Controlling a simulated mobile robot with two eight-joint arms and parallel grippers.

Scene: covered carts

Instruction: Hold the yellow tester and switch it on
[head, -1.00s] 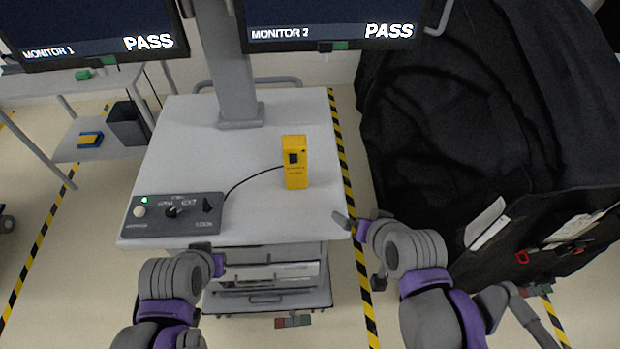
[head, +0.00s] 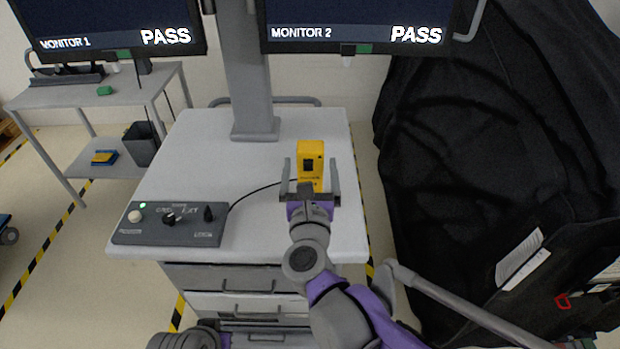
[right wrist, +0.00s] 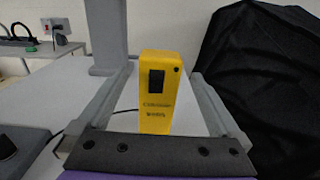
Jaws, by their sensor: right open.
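The yellow tester (head: 310,158) stands upright on the cart top (head: 200,160), with a black switch on the upper part of its front face and a black cable running left from it. My right gripper (head: 310,178) is open, its two fingers on either side of the tester. In the right wrist view the tester (right wrist: 157,95) stands between the spread fingers, with gaps on both sides, so they do not touch it.
A control box (head: 170,223) with knobs and a green light sits at the cart's front left, joined by the cable. A grey post (head: 252,90) rises behind. Two monitors read PASS. A black-covered cart (head: 470,150) stands close on the right.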

